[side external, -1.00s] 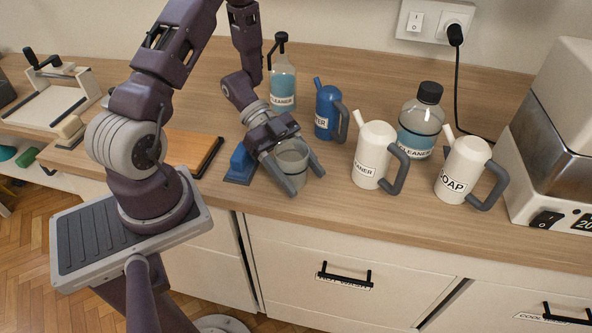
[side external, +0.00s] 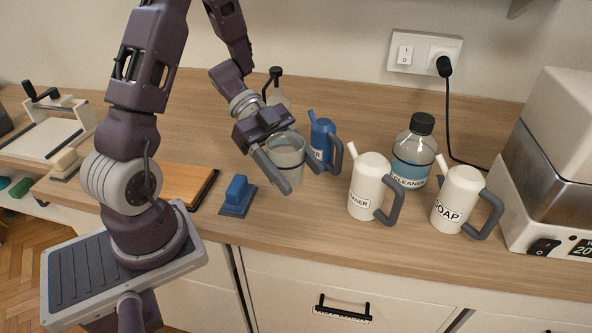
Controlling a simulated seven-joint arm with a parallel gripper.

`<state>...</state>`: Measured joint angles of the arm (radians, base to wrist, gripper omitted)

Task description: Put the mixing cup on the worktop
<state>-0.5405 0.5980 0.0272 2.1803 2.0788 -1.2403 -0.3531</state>
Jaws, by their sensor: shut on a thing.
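The mixing cup (side external: 287,158) is a clear, greyish, straight-walled cup. It is upright between the fingers of my gripper (side external: 285,172), which is shut on it. The cup is over the wooden worktop (side external: 325,240), in front of the blue can and the spray bottle. I cannot tell for certain whether its base touches the worktop or hangs a little above it. Part of the cup is hidden by the near finger.
The blue can (side external: 321,137) stands close behind the cup. White cans (side external: 366,183) (side external: 459,197) and a cleaner bottle (side external: 411,155) stand to the right. A blue block-like tool (side external: 238,194) and a cutting board (side external: 185,183) lie left. The front worktop strip is clear.

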